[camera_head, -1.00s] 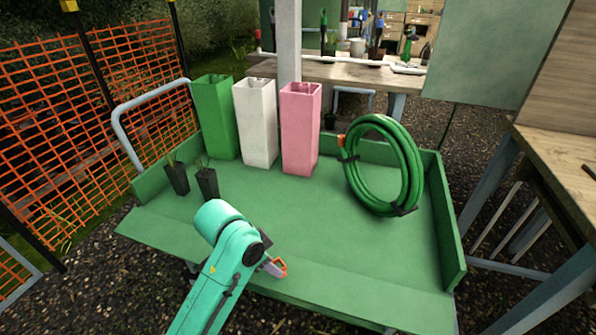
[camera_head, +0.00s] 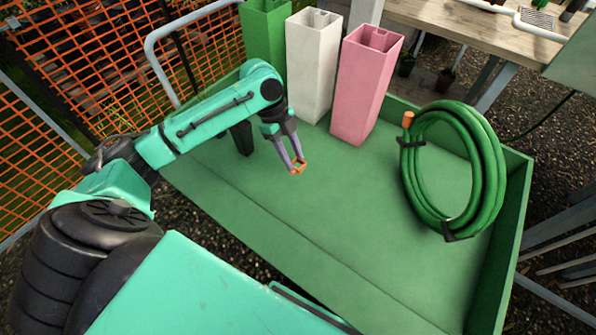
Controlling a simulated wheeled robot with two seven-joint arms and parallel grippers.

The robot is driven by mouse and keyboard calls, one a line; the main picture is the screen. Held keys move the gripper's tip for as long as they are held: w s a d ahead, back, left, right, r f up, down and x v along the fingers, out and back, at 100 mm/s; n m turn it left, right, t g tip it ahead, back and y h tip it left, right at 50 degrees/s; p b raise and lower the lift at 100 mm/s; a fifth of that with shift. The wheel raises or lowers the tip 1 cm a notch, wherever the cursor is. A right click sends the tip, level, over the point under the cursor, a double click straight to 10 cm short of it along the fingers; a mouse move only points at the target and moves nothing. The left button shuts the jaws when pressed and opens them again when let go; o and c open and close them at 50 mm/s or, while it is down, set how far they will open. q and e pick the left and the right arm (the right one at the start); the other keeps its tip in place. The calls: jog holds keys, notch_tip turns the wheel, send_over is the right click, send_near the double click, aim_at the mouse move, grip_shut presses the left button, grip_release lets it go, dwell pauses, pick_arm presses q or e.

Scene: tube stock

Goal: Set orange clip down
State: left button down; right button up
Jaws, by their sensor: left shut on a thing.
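The orange clip (camera_head: 298,167) is small and sits between the fingertips of my left gripper (camera_head: 294,160). The gripper is shut on it and points downward over the green cart bed (camera_head: 345,205), in front of the white tube. I cannot tell whether the clip touches the bed. My right gripper is not in view.
A green tube (camera_head: 264,35), a white tube (camera_head: 312,70) and a pink tube (camera_head: 364,85) stand upright along the back. A coiled green hose (camera_head: 490,165) leans at the right. The bed's middle is clear.

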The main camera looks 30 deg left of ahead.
aim_at(297, 183)
pick_arm(q)
notch_tip(297, 183, down, 8)
jog(key=shift+b, duration=0.45)
jog(key=shift+c, duration=2.4)
grip_release()
jog(key=p+v, duration=0.1)
jog(key=v, duration=1.1)
jog(key=shift+r+p, duration=0.1)
jog(key=shift+p, duration=0.2)
